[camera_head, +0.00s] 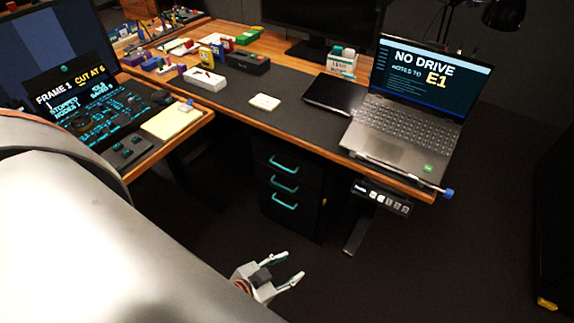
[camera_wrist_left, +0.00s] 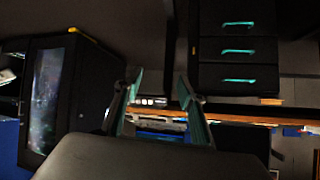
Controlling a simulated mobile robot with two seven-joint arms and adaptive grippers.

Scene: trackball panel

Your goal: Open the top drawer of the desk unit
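The desk unit (camera_head: 293,220) is a black drawer block under the desk with three teal handles stacked on its front. The top drawer's handle (camera_head: 284,164) is the uppermost one in the head view. All the drawers look shut. In the left wrist view, which is upside down, the unit is at the upper right and the top drawer's handle (camera_wrist_left: 238,80) is the lowest. My left gripper (camera_head: 294,267) is open and empty, in front of and below the unit, apart from the handles. Its two spread fingers also show in the left wrist view (camera_wrist_left: 160,77). My right gripper is not in view.
The desk edge (camera_head: 330,152) overhangs the unit. A laptop (camera_head: 405,125) stands at the desk's right end, above a control strip (camera_head: 381,196) and a desk leg. A side desk with a lit panel (camera_head: 95,110) is at left. The floor (camera_head: 400,270) at right is clear.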

